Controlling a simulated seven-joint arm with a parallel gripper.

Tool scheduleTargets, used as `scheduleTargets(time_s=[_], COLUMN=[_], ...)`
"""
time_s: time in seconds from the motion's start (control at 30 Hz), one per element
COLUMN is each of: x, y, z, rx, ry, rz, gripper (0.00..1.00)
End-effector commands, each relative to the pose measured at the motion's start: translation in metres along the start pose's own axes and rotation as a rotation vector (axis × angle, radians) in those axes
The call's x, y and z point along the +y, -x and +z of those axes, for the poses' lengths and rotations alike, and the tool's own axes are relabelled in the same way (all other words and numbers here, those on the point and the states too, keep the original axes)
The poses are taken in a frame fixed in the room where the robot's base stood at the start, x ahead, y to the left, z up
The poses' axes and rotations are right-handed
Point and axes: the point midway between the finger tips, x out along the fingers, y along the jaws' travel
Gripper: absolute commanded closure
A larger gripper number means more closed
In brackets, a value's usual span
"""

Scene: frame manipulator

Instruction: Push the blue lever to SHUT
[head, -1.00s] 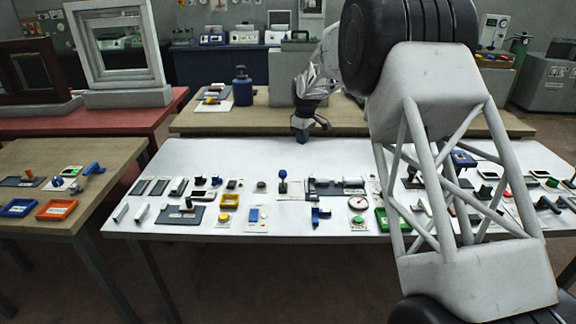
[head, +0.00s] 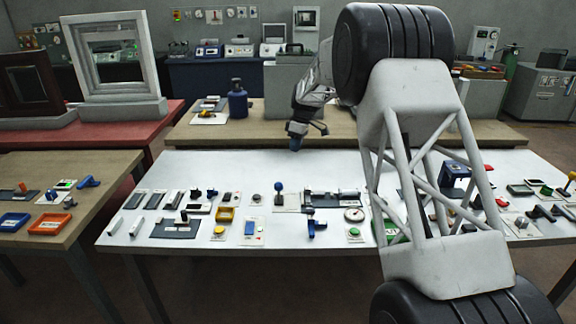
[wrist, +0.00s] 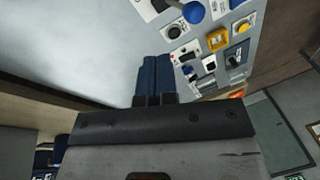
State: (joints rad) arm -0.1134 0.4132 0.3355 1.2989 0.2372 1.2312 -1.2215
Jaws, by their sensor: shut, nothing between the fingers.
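A lever with a round blue knob (head: 279,187) stands upright on a pale plate in the middle of the white table; a blue round knob also shows at the top of the wrist view (wrist: 193,13). A blue handle (head: 316,226) sits nearer the table's front edge. Labels are too small to read, so I cannot tell which carries SHUT. My gripper (head: 294,146) is above the far edge of the white table, behind both and touching neither. In the wrist view its blue fingers (wrist: 153,80) are together and empty.
The white table (head: 225,169) has a clear back strip. Several switches, buttons and a round gauge (head: 354,215) crowd its front. A yellow-framed part (head: 225,214) lies left of the levers. A blue bottle (head: 238,102) stands on the brown bench behind. My arm hides part of the right side.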

Motion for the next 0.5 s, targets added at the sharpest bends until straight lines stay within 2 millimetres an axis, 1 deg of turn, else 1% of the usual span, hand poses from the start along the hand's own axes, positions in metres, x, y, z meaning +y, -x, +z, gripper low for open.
scheduleTargets(time_s=[0.17, 0.27, 0.5], x=[0.0, 0.0, 0.0], y=[-0.01, -0.02, -0.052], z=[0.0, 0.0, 0.0], rx=[-0.001, -0.001, -0.001], ry=[0.0, 0.0, 0.0], rz=[-0.001, -0.002, -0.001], gripper=[1.0, 1.0, 1.0])
